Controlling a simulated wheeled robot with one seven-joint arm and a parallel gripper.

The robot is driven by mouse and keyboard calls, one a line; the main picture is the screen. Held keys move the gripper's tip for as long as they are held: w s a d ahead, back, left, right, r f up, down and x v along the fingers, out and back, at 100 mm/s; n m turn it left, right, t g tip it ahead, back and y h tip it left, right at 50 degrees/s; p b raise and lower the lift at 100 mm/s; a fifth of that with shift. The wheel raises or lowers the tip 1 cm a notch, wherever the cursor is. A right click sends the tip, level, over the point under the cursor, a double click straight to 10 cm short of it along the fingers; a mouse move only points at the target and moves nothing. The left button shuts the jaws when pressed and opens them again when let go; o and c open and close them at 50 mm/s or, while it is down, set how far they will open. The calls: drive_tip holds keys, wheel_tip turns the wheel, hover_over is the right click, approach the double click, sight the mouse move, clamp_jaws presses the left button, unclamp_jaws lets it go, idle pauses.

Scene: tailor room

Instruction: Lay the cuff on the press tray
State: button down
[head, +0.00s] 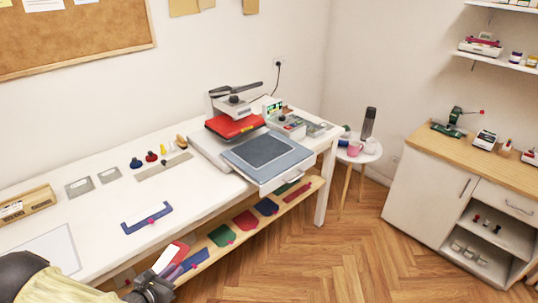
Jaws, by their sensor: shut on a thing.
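My gripper (156,284) is at the bottom left, in front of the table's front edge. It is shut on a pale flat strip (166,259), which looks like the cuff. The strip points up and to the right, tilted, above the low shelf; my gripper hides its lower end. The press tray (292,163) is a grey-blue plate with a darker pad, pulled out in front of the heat press (234,122) at the table's right end. The press's red upper plate is behind the tray. The tray's pad looks bare. My gripper is well left of and nearer than the tray.
A blue U-shaped piece (147,217) lies on the white table (100,212). Small tools and metal plates lie behind it. The shelf below (236,228) holds several coloured fabric pieces. A control box (288,127) stands right of the press. A stool and cabinet stand farther right.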

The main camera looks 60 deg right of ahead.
drive_tip(key=a+f+n+t+y, duration=0.1)
drive_tip(key=a+f+n+t, duration=0.1)
drive_tip(key=a, duration=0.3)
drive_tip(key=s+a+f+n+t+y, duration=0.1)
drive_tip(key=a+f+n+t, duration=0.2)
drive_tip(key=a+f, duration=0.2)
drive_tip(key=shift+a+f+y, duration=0.25)
drive_tip(key=shift+a+y, duration=0.15)
drive_tip(key=shift+a, duration=0.4)
